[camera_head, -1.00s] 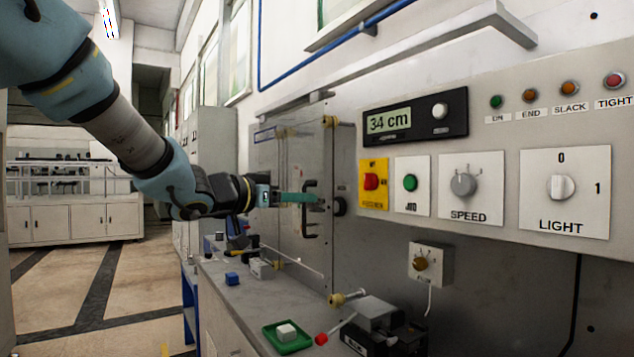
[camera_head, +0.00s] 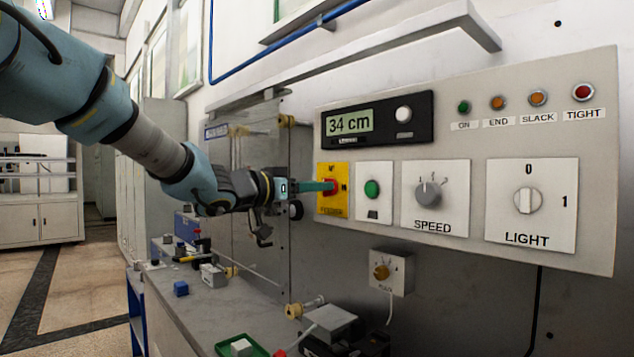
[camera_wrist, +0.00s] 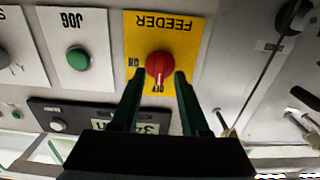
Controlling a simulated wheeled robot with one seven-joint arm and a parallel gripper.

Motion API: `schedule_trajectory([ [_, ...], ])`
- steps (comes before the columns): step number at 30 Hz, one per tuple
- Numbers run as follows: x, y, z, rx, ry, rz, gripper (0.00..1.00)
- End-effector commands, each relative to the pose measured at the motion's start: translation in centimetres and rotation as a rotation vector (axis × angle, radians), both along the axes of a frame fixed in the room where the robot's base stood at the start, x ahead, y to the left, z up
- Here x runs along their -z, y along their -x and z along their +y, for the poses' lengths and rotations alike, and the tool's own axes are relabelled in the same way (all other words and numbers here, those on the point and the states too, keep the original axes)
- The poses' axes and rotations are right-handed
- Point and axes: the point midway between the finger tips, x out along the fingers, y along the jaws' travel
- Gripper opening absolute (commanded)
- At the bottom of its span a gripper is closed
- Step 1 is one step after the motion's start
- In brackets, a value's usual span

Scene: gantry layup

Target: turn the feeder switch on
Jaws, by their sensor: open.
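The feeder switch is a red knob (camera_wrist: 159,66) on a yellow plate (camera_wrist: 190,38) lettered FEEDER, upside down in the wrist view. Its OFF label lies below the knob there and ON to its left. A pale mark on the knob seems to face OFF. My gripper (camera_wrist: 161,78) is open, its two dark green fingers on either side of the knob's lower edge; I cannot tell if they touch it. In the head view my gripper (camera_head: 322,187) reaches the yellow plate (camera_head: 333,208) from the left and partly covers the red knob (camera_head: 333,187).
Beside the plate is the green JOG button (camera_wrist: 79,59); in the head view the SPEED knob (camera_head: 428,194) and LIGHT switch (camera_head: 528,200) are further right. The display (camera_head: 376,119) sits just above. A bench (camera_head: 205,310) with small parts and a green tray (camera_head: 227,346) lies below.

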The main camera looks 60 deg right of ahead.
Motion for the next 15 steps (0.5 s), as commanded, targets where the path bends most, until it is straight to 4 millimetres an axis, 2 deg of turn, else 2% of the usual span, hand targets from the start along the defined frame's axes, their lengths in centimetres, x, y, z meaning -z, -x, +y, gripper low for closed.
schedule_trajectory([
  [3,-0.07,0.18,-0.63,0.000,0.001,0.000,0.45],
  [11,0.01,0.21,-0.74,-0.001,0.001,0.000,0.45],
  [15,0.01,0.19,-0.74,-0.001,0.000,0.000,0.32],
])
